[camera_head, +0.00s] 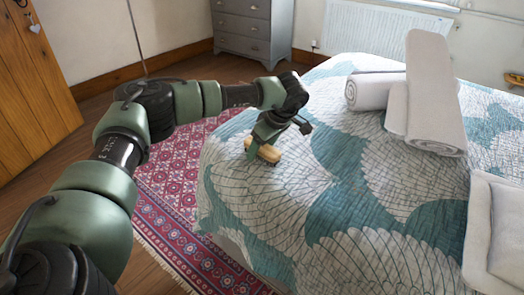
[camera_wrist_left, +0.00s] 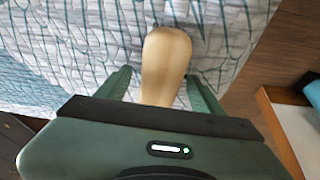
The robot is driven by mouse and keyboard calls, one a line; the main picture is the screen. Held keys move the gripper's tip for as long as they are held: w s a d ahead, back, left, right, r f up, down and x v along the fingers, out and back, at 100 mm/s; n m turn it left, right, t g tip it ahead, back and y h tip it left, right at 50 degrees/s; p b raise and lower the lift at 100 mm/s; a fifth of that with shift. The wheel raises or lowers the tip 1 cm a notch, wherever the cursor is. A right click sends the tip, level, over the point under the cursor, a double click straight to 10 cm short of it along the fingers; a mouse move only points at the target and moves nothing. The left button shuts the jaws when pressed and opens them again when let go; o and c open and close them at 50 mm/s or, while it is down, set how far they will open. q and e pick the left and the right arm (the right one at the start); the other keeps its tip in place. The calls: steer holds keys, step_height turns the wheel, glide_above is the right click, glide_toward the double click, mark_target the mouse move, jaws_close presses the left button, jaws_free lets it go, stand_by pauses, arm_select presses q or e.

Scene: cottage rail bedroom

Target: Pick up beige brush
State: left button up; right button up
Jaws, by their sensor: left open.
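The beige brush (camera_head: 267,152) lies on the patterned bedspread near the bed's left edge in the head view. In the left wrist view the brush (camera_wrist_left: 165,65) shows as a smooth, light wooden shape pointing away from the gripper. My left gripper (camera_head: 257,149) is right at the brush, coming down from above. In the left wrist view its two green fingers (camera_wrist_left: 160,92) stand apart, one on each side of the brush, with a gap visible on both sides. The near end of the brush is hidden by the gripper body. My right gripper is not in view.
The bed (camera_head: 350,235) carries rolled towels (camera_head: 435,90) at the back right and a pale cushion (camera_head: 497,230) at the right. A red patterned rug (camera_head: 170,195) lies left of the bed. A grey dresser (camera_head: 243,28) stands behind.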

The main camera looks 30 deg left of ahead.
arm_select(q)
steer(key=shift+f, duration=0.15)
stand_by(0.3)
jaws_close()
